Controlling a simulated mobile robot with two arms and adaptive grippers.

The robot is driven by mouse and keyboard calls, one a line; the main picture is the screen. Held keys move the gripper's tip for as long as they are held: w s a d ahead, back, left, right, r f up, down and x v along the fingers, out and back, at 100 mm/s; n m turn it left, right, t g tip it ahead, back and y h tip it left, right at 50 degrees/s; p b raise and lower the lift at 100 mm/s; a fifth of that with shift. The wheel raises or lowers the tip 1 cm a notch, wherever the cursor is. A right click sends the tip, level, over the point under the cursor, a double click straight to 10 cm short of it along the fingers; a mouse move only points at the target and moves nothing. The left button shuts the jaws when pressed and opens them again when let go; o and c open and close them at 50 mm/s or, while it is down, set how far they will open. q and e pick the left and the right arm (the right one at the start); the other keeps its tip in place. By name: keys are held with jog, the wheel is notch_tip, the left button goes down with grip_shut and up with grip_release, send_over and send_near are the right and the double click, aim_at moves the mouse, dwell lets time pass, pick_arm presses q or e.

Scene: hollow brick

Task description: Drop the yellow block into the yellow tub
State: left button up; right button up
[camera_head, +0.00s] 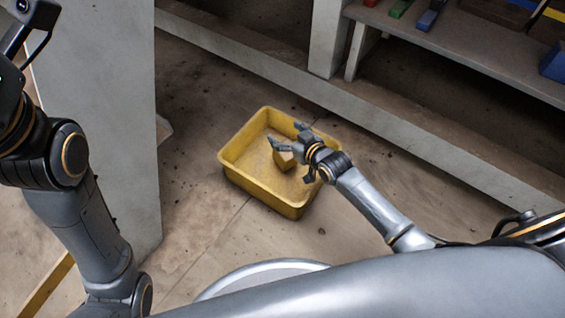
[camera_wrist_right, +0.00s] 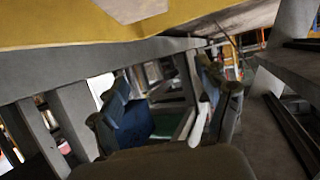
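The yellow tub (camera_head: 234,151) stands on the floor in the middle of the head view. The yellow block (camera_head: 285,161) shows inside the tub's outline, close to my right gripper and partly covered by it. I cannot tell whether it rests on the tub's bottom. My right gripper (camera_head: 286,137) is over the tub with its fingers spread apart. In the right wrist view the fingers (camera_wrist_right: 163,108) are also apart, with no block between them, and yellow tub surface (camera_wrist_right: 60,25) fills the top. My left gripper (camera_head: 32,22) is cut off at the upper left.
A grey shelf (camera_head: 470,45) with coloured blocks runs along the upper right. A low grey ledge (camera_head: 400,135) lies behind the tub. A pale pillar (camera_head: 120,100) stands at the left. The floor left and front of the tub is clear.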

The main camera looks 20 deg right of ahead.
dwell(0.3)
jog(key=shift+s, duration=0.25)
jog(key=v, duration=1.1)
jog(key=shift+s+r, duration=0.2)
jog(key=shift+r, duration=0.05)
jog(key=shift+d, duration=0.15)
